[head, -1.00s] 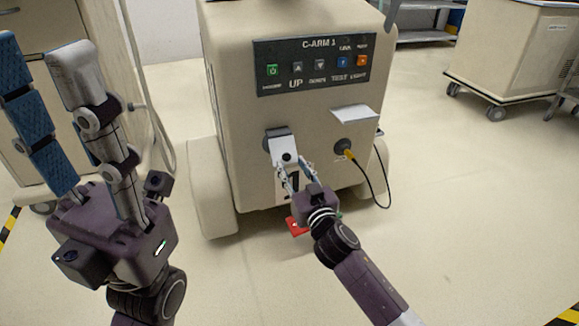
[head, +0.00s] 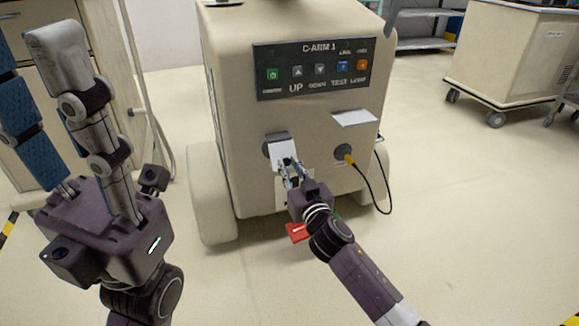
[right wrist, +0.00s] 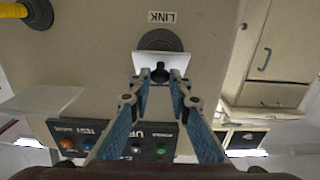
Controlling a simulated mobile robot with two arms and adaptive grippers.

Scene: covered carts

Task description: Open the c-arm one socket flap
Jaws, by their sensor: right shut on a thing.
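The cart marked C-ARM 1 (head: 225,130) stands in the middle of the head view. Its pale socket flap (head: 279,153) sits on the left of the front, over a dark round socket (right wrist: 160,39) labelled LINK. The right wrist view shows the pale flap (right wrist: 143,63) upside down, with part of the socket's dark ring uncovered beside it. I cannot tell exactly how far it is tilted. My right gripper (head: 287,164) is shut on the flap's small dark knob (right wrist: 160,71). My left gripper (head: 32,65) is raised at the left, open and empty, away from the cart.
Right of the flap, a raised white flap (head: 353,118) sticks out above a socket with a yellow plug (head: 346,151) and hanging black cable. A button panel (head: 312,70) is above. A red piece (head: 297,232) shows low down. Another cart (head: 505,55) stands back right.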

